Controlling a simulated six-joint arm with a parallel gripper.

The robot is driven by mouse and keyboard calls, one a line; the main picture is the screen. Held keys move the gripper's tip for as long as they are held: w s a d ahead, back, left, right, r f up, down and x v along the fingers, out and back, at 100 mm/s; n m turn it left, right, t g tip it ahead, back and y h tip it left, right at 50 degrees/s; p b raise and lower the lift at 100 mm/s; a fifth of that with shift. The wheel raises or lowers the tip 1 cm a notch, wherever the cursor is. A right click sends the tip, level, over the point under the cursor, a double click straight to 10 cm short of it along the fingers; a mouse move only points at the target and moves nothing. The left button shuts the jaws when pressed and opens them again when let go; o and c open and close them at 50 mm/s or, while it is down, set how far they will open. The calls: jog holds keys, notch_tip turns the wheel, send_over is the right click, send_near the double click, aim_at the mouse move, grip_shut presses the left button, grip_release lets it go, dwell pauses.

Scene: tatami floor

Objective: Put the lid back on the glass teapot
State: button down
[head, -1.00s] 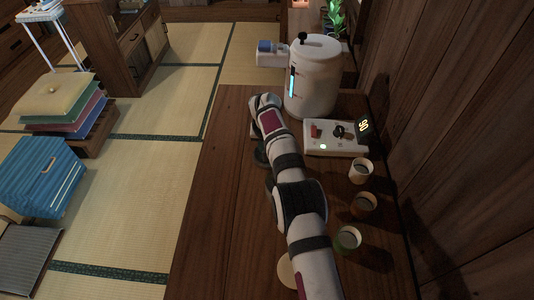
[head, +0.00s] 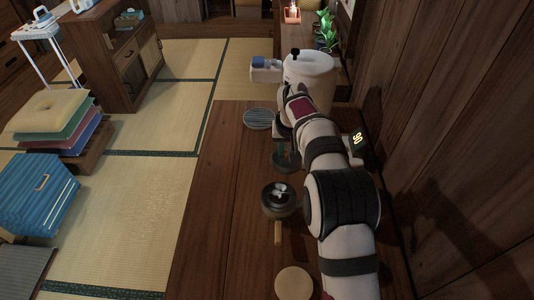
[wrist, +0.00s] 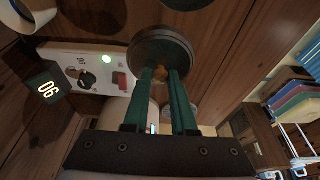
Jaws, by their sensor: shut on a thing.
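The glass teapot (head: 279,207) stands on the dark wooden table, dark and round with an open top and pale glints inside. A short wooden handle (head: 278,235) points toward the near side. My gripper (head: 281,146) is just beyond the teapot. Its green fingers are shut on the lid's small wooden knob (wrist: 160,73). The dark round lid (wrist: 163,46) hangs from them, also visible in the head view (head: 286,161). The lid is apart from the teapot in the head view. A dark round edge, probably the teapot (wrist: 186,4), is cut off at the top of the wrist view.
A white dispenser (head: 309,68) stands at the table's far end. A control panel (wrist: 88,66) and a display reading 90 (head: 357,142) are on the right. A striped round mat (head: 258,118) and pale disc (head: 294,282) lie on the table.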

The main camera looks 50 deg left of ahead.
jog(key=d+r, duration=0.1)
jog(key=d, duration=0.1)
jog(key=w+d+r, duration=0.1)
jog(key=shift+d+r, duration=0.35)
jog(key=shift+r, duration=0.05)
jog(key=s+d+r, duration=0.2)
jog(key=s+r, duration=0.1)
jog(key=s, duration=0.6)
jog(key=shift+s+d+f, duration=0.1)
jog(key=shift+s+f, duration=0.05)
jog(key=shift+f, duration=0.95)
jog(key=shift+s+d+f, duration=0.1)
jog(key=shift+s+f, duration=0.05)
jog(key=shift+f, duration=0.95)
jog(key=shift+s+d+f, duration=0.1)
jog(key=shift+s+f, duration=0.05)
jog(key=shift+f, duration=0.95)
jog(key=shift+f, duration=0.15)
jog(key=shift+c, duration=0.9)
grip_release()
